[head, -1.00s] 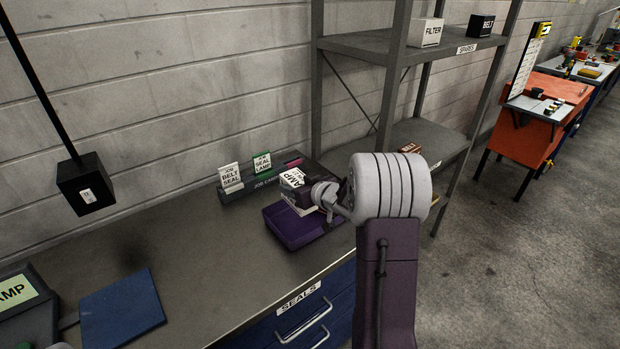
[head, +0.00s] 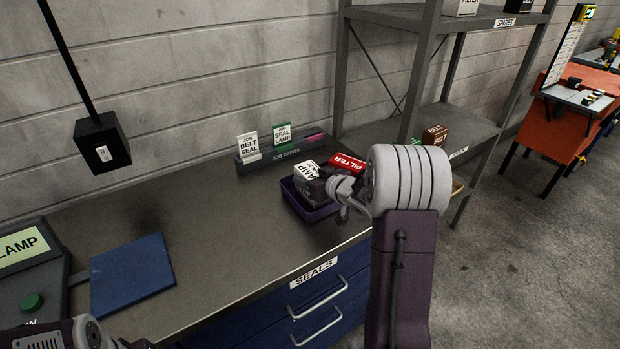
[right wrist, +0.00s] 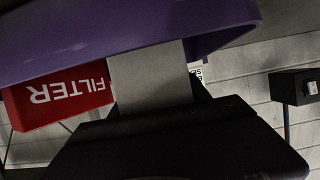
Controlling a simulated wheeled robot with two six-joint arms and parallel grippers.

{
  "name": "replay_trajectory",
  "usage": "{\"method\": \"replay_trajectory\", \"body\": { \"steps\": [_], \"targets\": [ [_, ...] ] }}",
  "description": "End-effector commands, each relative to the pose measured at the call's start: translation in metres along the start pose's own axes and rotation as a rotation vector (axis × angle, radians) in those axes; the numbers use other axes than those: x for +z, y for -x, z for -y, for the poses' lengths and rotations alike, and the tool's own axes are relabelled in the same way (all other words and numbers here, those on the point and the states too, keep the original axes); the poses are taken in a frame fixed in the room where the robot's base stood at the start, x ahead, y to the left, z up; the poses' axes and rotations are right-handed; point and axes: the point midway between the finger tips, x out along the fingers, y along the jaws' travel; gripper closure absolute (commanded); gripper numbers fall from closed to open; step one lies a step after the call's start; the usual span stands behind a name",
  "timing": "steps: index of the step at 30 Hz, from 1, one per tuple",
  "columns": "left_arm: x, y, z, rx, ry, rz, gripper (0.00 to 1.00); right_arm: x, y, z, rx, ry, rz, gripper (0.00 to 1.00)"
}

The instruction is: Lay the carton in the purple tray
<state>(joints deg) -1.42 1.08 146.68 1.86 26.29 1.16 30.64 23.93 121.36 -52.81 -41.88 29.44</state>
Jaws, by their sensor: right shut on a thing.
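The carton is a white box (head: 306,171) with black lettering ending in AMP, seen in the head view. It sits low at the purple tray (head: 298,205), within its outline. My right gripper (head: 326,184) is shut on the carton from the right; its fingers are mostly hidden. Whether the carton touches the tray floor is hidden. Part of my left arm shows at the bottom left; its gripper is out of frame.
A red FILTER box (head: 346,163) lies just behind the tray. A job card holder (head: 285,153) stands behind on the left. A shelf rack (head: 425,125) rises at the right. The bench (head: 200,215) is bare left of the tray, up to a blue mat (head: 132,274).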

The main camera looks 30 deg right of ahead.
Motion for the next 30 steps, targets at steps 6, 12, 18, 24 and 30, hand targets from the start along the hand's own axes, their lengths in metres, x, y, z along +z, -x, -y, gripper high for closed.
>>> {"method": "replay_trajectory", "body": {
  "steps": [6,12,18,24,30],
  "targets": [
    [0.0,-0.005,0.0,0.0,0.0,0.0,0.24,0.003,-0.002,0.0,0.0,0.001,-0.001,0.99],
    [0.001,-0.005,0.0,0.0,0.0,0.0,0.24,0.004,-0.002,0.0,0.0,0.001,-0.001,0.99],
    [0.001,-0.008,0.0,0.0,0.0,0.0,0.24,0.007,-0.003,0.0,0.0,0.0,-0.001,0.99],
    [0.001,-0.011,0.0,0.0,0.0,0.0,0.24,0.011,-0.005,0.0,0.0,0.0,0.0,0.99],
    [0.001,-0.013,0.0,0.0,0.0,0.0,0.24,0.015,-0.006,0.0,0.0,0.001,0.0,0.99]
  ]
}}
